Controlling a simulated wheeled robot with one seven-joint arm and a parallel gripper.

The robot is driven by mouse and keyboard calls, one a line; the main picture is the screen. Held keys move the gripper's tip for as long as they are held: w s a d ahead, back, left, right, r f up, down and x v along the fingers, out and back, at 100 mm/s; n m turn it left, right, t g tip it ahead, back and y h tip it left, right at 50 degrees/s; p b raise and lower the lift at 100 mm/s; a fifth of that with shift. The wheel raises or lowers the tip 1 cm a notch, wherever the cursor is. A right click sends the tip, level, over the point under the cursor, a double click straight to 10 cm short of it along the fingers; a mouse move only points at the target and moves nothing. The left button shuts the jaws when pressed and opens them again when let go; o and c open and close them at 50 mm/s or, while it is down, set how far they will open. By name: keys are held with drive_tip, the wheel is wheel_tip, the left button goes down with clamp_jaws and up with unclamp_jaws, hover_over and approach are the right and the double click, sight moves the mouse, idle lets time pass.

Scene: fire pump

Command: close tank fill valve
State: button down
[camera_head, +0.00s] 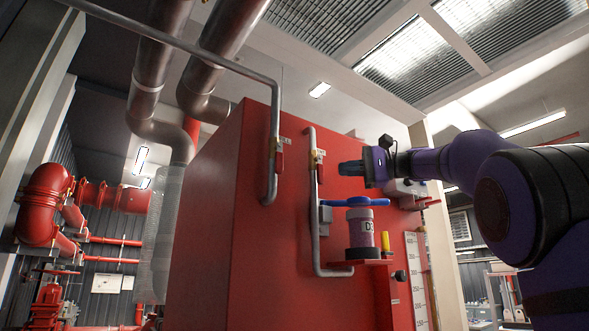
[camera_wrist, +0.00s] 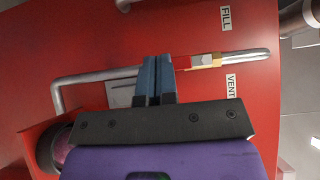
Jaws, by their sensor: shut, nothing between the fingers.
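The tank fill valve (camera_head: 279,157) has a red handle on the left grey pipe, on the front of the red tank (camera_head: 240,200). Its handle hangs down along the pipe. A FILL label (camera_wrist: 226,18) shows in the wrist view, but that valve lies outside it. My gripper (camera_head: 351,168) is shut and empty, to the right of both pipes in the head view. In the wrist view its blue fingertips (camera_wrist: 155,62) appear over the second pipe, beside the vent valve (camera_wrist: 200,62); contact cannot be told.
The vent valve (camera_head: 317,160) sits on the second pipe, right of the fill valve. A VENT label (camera_wrist: 231,86) is beside it.

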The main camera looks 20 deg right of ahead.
drive_tip(key=shift+a, duration=0.1)
approach(281, 170)
drive_tip(key=shift+w+d+x, duration=0.4)
drive_tip(key=shift+w+x, duration=0.2)
drive_tip(key=shift+x, duration=2.9)
drive_tip(key=shift+w+r, duration=0.1)
drive_tip(key=shift+r, duration=0.3)
drive_tip(key=shift+a+f+m+t+y, duration=0.2)
drive_tip(key=shift+a+m+t+y, duration=0.1)
drive_tip(key=shift+a+m+y, duration=0.15)
drive_tip(key=shift+s+a+f, duration=0.1)
drive_tip(key=shift+s+a, duration=0.05)
drive_tip(key=shift+a, duration=0.25)
drive_tip(key=shift+s+a+f, duration=0.15)
drive_tip(key=shift+a, duration=0.25)
drive_tip(key=shift+w+f, duration=0.1)
